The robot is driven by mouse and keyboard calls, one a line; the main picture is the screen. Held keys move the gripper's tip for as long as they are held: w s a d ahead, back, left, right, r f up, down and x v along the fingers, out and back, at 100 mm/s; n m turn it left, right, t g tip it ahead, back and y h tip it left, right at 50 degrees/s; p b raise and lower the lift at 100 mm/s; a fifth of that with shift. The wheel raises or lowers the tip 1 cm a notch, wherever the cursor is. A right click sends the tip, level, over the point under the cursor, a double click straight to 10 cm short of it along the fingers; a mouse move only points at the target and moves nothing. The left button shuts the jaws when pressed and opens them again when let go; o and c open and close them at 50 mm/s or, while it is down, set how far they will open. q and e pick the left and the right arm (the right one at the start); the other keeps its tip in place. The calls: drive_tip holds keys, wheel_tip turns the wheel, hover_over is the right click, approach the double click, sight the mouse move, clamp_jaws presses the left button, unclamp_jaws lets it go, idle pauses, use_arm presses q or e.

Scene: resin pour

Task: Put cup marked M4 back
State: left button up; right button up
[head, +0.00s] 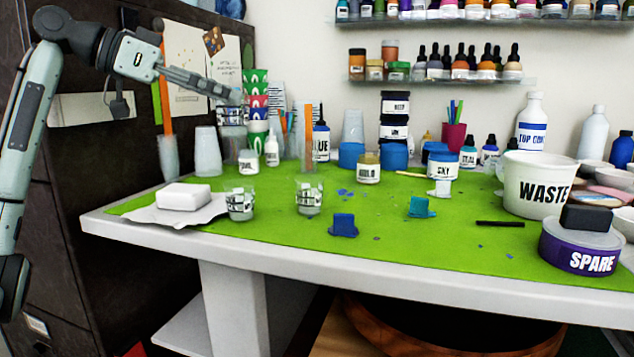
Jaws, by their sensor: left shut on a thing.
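My left gripper (236,97) reaches in from the upper left and is shut on a small clear cup (231,115) with dark markings. The cup hangs upright above the back left of the green mat, in front of the stacked coloured cups. Its marking is too small to read, so I cannot tell whether it is M4. Two similar clear cups stand on the mat: one (240,204) at the front left beside a white block, the other (309,198) to its right. My right gripper is not in view.
Coloured cups (258,103) are stacked behind the held cup. A small white jar (248,161) and a white bottle (272,148) stand below and right. A WASTE tub (535,190) and SPARE tape roll (580,250) stand at the right. The mat's front middle is mostly clear.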

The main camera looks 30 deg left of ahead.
use_arm(q)
drive_tip(key=w+d+f, duration=0.2)
drive_tip(key=w+f, duration=0.1)
drive_tip(key=w+d+f, duration=0.2)
drive_tip(key=w+f, duration=0.1)
drive_tip(key=f, duration=0.1)
drive_tip(key=w+d+f, duration=0.2)
drive_tip(key=w+f, duration=0.1)
drive_tip(key=shift+w+d+f+b, duration=0.1)
drive_tip(key=shift+w+f+b, duration=0.2)
drive_tip(key=shift+b, duration=0.1)
drive_tip(key=shift+s, duration=0.1)
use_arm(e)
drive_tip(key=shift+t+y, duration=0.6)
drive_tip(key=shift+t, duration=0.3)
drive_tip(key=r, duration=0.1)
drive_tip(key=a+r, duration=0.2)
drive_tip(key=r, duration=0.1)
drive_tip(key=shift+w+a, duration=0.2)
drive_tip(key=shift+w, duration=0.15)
use_arm(q)
drive_tip(key=shift+f, duration=0.1)
drive_tip(key=shift+f, duration=0.1)
drive_tip(key=o, duration=1.2)
drive_tip(key=shift+c, duration=0.2)
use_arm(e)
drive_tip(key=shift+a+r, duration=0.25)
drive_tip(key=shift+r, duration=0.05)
